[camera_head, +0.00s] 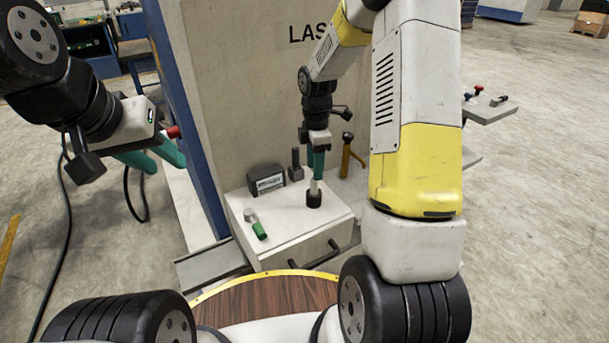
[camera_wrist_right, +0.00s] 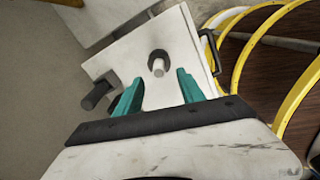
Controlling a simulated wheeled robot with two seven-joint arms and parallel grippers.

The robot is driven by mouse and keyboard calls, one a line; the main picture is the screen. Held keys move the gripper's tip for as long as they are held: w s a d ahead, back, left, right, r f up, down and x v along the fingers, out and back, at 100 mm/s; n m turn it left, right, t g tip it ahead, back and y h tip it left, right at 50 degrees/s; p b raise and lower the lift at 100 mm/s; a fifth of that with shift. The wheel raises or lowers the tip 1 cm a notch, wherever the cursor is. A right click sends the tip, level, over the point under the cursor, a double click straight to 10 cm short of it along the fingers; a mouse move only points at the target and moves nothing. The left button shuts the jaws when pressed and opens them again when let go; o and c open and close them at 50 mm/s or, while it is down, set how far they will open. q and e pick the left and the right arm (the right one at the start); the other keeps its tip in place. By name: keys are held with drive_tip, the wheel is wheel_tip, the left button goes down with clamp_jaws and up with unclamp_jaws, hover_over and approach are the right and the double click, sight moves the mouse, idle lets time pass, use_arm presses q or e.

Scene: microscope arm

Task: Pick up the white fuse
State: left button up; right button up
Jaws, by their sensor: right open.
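The white fuse (camera_head: 315,187) stands upright in a round dark socket (camera_head: 314,201) on top of a pale box (camera_head: 290,229). In the right wrist view, the white fuse (camera_wrist_right: 158,67) shows end-on, ahead of and between my fingertips. My right gripper (camera_head: 318,172) points down just above it. Its teal fingers (camera_wrist_right: 158,88) are spread apart and empty; I cannot tell whether they overlap the fuse's height. My left gripper (camera_head: 160,160) hangs at the left, away from the box, with its teal fingers apart and nothing between them.
A dark grey labelled block (camera_head: 266,180) and a small dark upright part (camera_head: 296,165) stand behind. The box has a dark handle (camera_head: 315,257) in front.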

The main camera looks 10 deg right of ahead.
sight(314, 190)
wheel_tip(314, 190, down, 6)
drive_tip(key=shift+w+d+r, duration=0.1)
clamp_jaws()
